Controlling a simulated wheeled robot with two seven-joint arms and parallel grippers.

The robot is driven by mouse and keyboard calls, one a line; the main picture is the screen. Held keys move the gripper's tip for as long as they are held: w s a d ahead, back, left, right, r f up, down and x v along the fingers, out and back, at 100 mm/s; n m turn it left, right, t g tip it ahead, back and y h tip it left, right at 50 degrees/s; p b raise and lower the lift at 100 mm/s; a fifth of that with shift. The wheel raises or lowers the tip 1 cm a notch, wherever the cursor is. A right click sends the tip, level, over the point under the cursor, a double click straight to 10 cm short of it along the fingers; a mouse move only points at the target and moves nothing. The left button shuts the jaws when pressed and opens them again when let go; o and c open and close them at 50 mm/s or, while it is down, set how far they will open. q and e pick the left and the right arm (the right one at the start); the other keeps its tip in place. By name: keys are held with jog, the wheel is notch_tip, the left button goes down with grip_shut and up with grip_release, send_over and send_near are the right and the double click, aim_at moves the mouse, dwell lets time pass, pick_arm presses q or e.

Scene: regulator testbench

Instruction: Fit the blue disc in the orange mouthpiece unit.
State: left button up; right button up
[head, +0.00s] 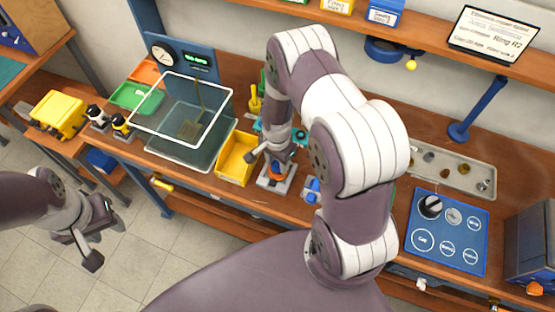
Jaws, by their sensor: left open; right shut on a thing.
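The orange mouthpiece unit (278,177) sits in a light grey holder (264,184) on the bench, in the middle of the head view. My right gripper (276,154) is right above it, pointing down and shut. A small bit of blue shows between its fingertips and the orange unit; it looks like the blue disc (277,167), mostly hidden. I cannot tell whether the disc touches the unit or is seated. My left gripper (84,240) is open and empty, out over the floor at the left, away from the bench.
A yellow bin (237,158) stands just left of the holder, beside a clear-walled box (180,150). A small blue part (312,190) lies to the right. A blue mat with circles (447,232) and a metal tray (455,172) lie further right. My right arm hides the bench's middle.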

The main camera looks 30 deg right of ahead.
jog(key=shift+f+b, duration=0.6)
jog(key=shift+f, duration=0.25)
dwell(0.3)
jog(key=o, duration=1.6)
notch_tip(320, 180, up, 8)
jog(key=p, duration=0.7)
jog(key=shift+r, duration=0.1)
